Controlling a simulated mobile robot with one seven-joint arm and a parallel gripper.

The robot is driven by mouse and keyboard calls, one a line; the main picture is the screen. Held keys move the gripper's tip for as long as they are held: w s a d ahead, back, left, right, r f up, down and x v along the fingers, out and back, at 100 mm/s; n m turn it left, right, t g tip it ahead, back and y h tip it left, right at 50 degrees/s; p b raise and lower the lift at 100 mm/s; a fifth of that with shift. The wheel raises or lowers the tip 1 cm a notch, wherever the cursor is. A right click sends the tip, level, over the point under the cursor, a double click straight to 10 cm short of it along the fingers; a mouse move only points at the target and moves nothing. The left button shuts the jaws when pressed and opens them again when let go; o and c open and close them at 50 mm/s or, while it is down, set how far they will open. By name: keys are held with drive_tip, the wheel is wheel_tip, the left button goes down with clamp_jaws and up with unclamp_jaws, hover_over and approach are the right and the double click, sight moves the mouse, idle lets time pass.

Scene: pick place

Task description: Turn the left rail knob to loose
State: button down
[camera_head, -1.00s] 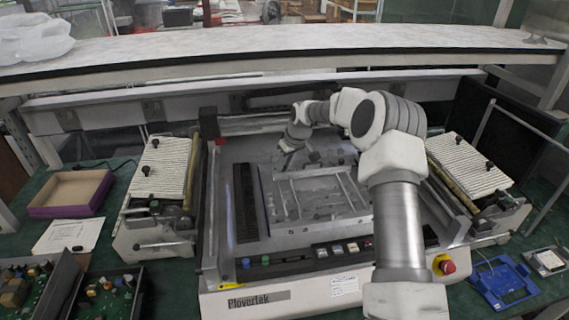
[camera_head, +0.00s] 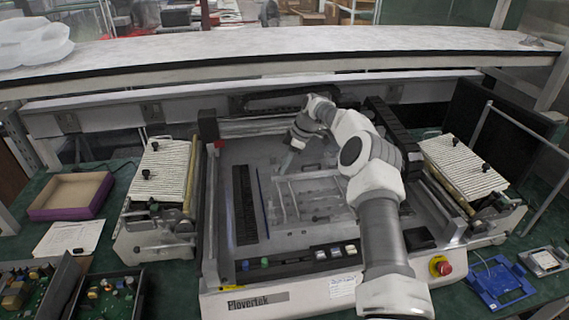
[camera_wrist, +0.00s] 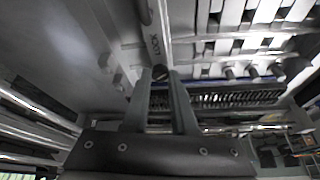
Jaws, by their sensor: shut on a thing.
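My gripper (camera_wrist: 160,76) is in the wrist view with its two dark fingers close together around a small dark round knob (camera_wrist: 160,72). The knob sits at the end of a light rail (camera_wrist: 154,28) that bears small lettering too blurred to read surely. The fingers hide most of the knob, so its turn position cannot be told. In the head view my gripper (camera_head: 288,160) reaches down into the machine bed by the far left part of the clear frame with rails (camera_head: 282,200). The knob is too small to make out there.
The machine's front panel (camera_head: 250,304) has a row of buttons and a red stop button (camera_head: 440,267). Ribbed feeder plates (camera_head: 160,172) stand on both sides. A long white shelf (camera_head: 280,45) crosses behind and above the bed. In the wrist view, metal rods (camera_wrist: 30,120) run close on the left.

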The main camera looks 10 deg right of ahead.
drive_tip(key=shift+n+g, duration=0.3)
drive_tip(key=shift+n, duration=0.4)
drive_tip(key=c, duration=0.7)
unclamp_jaws()
drive_tip(key=w+p+v, duration=0.1)
drive_tip(key=p+v, duration=0.9)
drive_tip(key=v, duration=0.7)
drive_tip(key=shift+s+r, duration=0.2)
drive_tip(key=shift+s, duration=0.2)
drive_tip(key=shift+d, duration=0.1)
